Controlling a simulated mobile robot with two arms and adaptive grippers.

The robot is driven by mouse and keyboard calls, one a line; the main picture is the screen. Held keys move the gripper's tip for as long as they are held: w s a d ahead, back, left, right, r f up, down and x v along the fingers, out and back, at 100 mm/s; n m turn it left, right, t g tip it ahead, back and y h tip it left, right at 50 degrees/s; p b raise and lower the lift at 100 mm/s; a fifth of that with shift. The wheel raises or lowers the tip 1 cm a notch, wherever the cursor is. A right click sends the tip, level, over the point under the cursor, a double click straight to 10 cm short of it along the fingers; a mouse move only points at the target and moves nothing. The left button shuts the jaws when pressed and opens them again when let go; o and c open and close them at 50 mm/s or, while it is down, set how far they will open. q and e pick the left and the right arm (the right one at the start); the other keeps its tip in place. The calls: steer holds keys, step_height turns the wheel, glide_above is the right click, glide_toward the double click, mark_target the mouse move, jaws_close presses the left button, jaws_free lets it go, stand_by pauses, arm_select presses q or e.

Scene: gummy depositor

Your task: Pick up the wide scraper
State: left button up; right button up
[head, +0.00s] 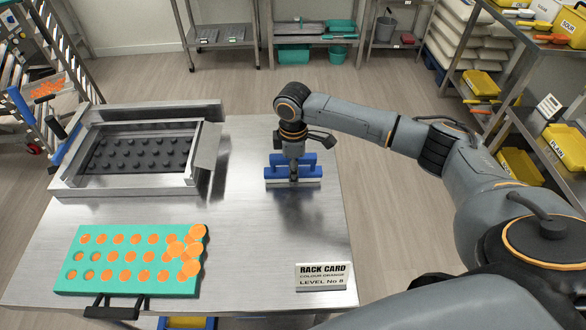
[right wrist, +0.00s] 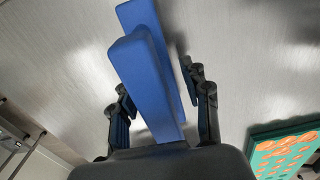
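The wide scraper (head: 308,171) stands on the steel table, right of centre, with a blue handle and a pale lower edge. My right gripper (head: 293,168) is directly above it, pointing down. In the right wrist view, the blue scraper handle (right wrist: 150,80) lies between the two black fingers of the right gripper (right wrist: 162,92). The fingers are apart, with a gap showing on the right side, so it is open around the handle. My left gripper (head: 120,298) appears at the table's front edge at lower left, with its black fingers apart and empty.
A teal tray (head: 62,288) with orange gummies lies front left. Behind it is a metal frame (head: 75,188) with a black studded plate. A rack card (head: 325,277) sits front right. Shelves (head: 505,105) with yellow bins stand at right. The table's middle is clear.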

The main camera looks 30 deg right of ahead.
jaws_close()
steer(key=shift+r, duration=0.1)
steer(key=shift+r+b, duration=0.4)
steer(key=shift+r, duration=0.15)
steer(key=s+a+r+b, duration=0.3)
steer(key=s+a+r, duration=0.4)
steer(key=a+r, duration=0.4)
steer(key=shift+a+r, duration=0.4)
steer(key=shift+a, duration=0.15)
steer(key=shift+s, duration=0.1)
